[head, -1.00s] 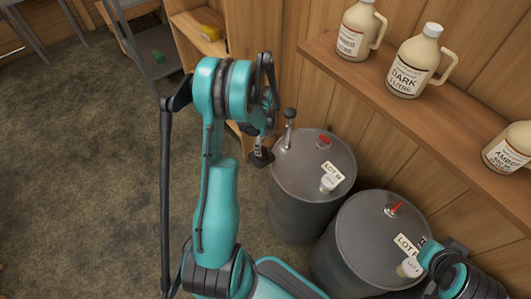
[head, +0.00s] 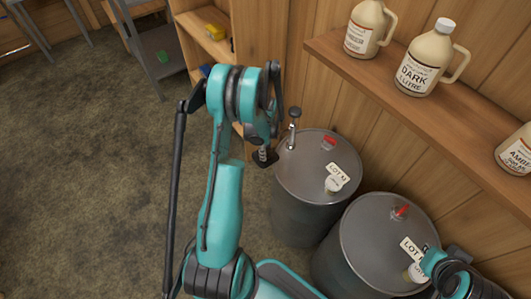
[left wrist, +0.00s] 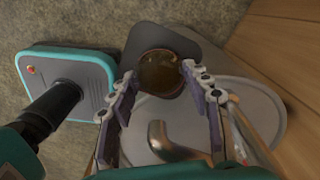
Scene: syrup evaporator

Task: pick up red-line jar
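A round jar-like vessel with brown contents (left wrist: 160,75) stands on a dark square plate in the left wrist view. No red line shows on it, so I cannot tell whether it is the red-line jar. My left gripper (left wrist: 160,72) is open, with one fingertip on each side of the vessel. I cannot tell whether they touch it. A curved metal spout (left wrist: 158,138) lies between the fingers. In the head view, my arm mostly hides this gripper beside the dark plate (head: 266,160). My right arm shows at the lower right; its gripper is not clear.
A grey drum (head: 302,168) stands close to the left gripper; a second drum (head: 370,250) stands in front of it. Both carry white tags and red fittings. A wooden shelf (head: 400,95) above holds several cream jugs. Open floor (head: 90,180) lies to the left.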

